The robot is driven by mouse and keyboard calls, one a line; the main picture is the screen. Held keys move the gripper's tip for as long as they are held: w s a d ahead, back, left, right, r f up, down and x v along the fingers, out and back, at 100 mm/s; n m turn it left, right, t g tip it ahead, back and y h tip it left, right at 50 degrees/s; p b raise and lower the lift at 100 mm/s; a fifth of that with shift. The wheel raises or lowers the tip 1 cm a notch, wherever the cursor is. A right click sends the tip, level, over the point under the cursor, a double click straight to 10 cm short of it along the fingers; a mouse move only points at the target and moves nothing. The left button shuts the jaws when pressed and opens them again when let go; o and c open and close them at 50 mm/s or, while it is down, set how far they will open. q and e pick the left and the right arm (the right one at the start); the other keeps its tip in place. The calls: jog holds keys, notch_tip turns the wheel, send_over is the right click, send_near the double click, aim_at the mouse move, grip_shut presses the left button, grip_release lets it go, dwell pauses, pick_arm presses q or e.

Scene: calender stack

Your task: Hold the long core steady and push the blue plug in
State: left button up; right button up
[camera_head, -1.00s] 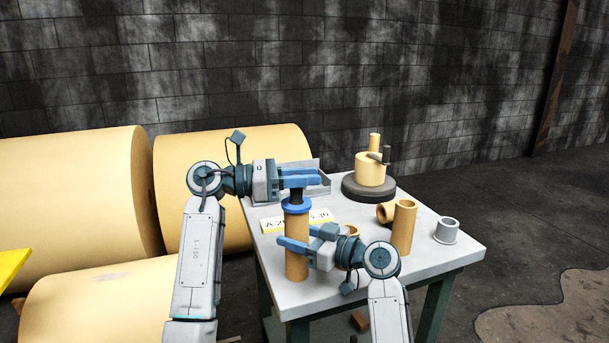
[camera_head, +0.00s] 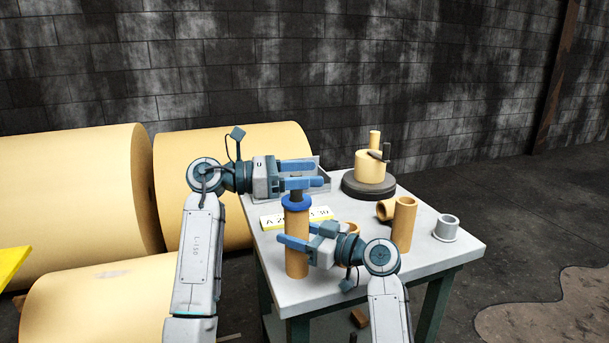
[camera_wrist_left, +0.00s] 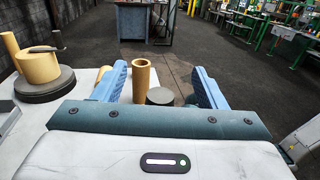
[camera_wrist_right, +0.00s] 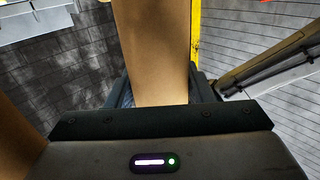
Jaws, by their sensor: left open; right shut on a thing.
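The long core (camera_head: 297,258) is a tan tube standing upright at the table's front left. The blue plug (camera_head: 297,202) sits at its top, with a blue flange and a dark stem above; how deep it sits is hidden. My left gripper (camera_head: 313,172) is open at the stem's height, its fingers apart. In the left wrist view, the dark stem top (camera_wrist_left: 160,96) shows between the fingers, touching neither visibly. My right gripper (camera_head: 300,236) is shut on the core below the plug; the core (camera_wrist_right: 155,50) fills the middle of the right wrist view.
An upright tan core (camera_head: 404,226) and a lying one (camera_head: 385,212) are to the right. A grey flanged plug (camera_head: 447,229) stands near the right edge. A dark round base (camera_head: 369,187) with a tan roll is behind. A label plate (camera_head: 322,214) lies behind the long core.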

aim_at(304, 199)
pick_arm(q)
notch_tip(304, 199, up, 7)
dwell(0.8)
jog(key=shift+f, duration=0.15)
dwell(0.6)
pick_arm(e)
jog(key=o, duration=1.1)
